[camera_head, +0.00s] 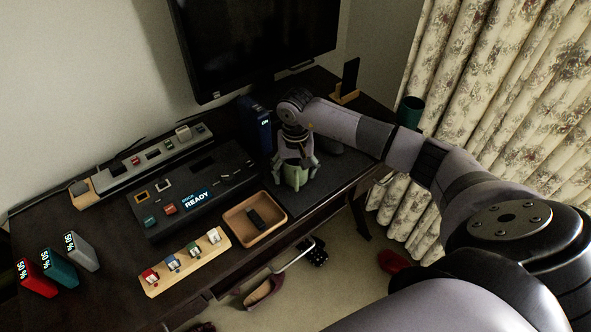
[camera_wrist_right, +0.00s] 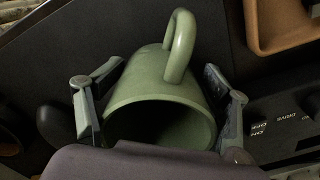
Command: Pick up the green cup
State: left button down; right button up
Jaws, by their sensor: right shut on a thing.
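The green cup (camera_head: 294,174) stands on the dark mat on the desk, under my right gripper (camera_head: 296,166). In the right wrist view the cup (camera_wrist_right: 160,100) shows its open mouth toward the camera and its handle at the top. The two fingers of my right gripper (camera_wrist_right: 160,108) lie on either side of the cup and are shut on it. Whether its base touches the mat cannot be told. My left gripper is not in view.
A wooden tray (camera_head: 236,222) with a dark object is left of the cup. A black device reading READY (camera_head: 165,210) and a blue box (camera_head: 256,125) stand nearby. A monitor (camera_head: 255,40) is behind. A dark green cylinder (camera_head: 411,108) stands at the desk's right end.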

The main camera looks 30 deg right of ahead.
jog(key=c, duration=0.5)
jog(key=shift+c, duration=0.3)
